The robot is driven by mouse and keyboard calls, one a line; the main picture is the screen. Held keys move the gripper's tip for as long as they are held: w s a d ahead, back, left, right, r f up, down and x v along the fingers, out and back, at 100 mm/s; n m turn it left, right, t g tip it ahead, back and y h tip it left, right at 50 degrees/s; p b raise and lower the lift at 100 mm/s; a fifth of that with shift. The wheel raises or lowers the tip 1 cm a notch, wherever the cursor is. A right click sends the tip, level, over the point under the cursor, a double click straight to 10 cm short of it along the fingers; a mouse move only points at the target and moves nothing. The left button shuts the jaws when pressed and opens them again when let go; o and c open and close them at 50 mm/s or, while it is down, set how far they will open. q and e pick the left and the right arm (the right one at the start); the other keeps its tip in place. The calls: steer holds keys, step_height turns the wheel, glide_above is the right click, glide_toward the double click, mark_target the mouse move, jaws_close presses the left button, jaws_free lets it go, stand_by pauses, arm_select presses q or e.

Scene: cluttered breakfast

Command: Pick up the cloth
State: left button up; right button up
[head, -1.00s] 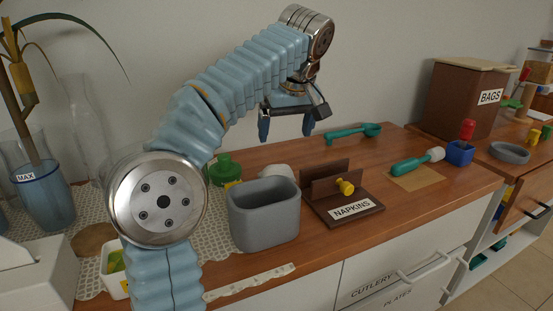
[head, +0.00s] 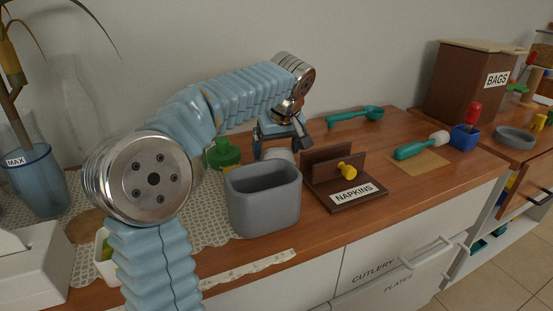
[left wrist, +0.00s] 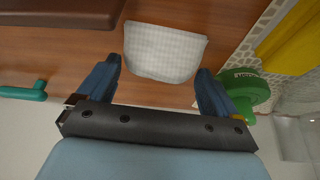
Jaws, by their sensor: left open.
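The cloth (left wrist: 165,52) is white with a fine checked weave. In the left wrist view it lies on the brown wooden counter, between and just beyond my open fingers. In the head view a pale part of the cloth (head: 279,155) shows behind the grey bin, partly hidden by my gripper. My left gripper (head: 282,148) is open and low over it, with one finger on each side; it also shows in the left wrist view (left wrist: 158,85). I cannot tell whether the fingers touch the cloth. My right gripper is not in view.
A grey bin (head: 264,205) stands in front of the cloth. The brown napkin holder (head: 345,195) is to its right. A green lidded object (head: 222,154) is close on the left, also beside one finger in the wrist view (left wrist: 246,88). A green scoop (head: 355,117) lies behind right.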

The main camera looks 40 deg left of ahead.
arm_select(q)
steer(key=shift+a+f, duration=0.1)
steer(key=shift+f, duration=0.2)
steer(key=c, duration=0.6)
steer(key=shift+r, duration=0.1)
steer(key=shift+c, duration=0.2)
steer(key=shift+r, duration=0.55)
steer(key=s+d+r, duration=0.3)
steer(key=d+r, duration=0.8)
steer(key=d, duration=0.2)
steer(key=shift+d+r+p, duration=0.35)
steer(key=shift+r+p, duration=0.05)
steer(key=shift+p, duration=0.05)
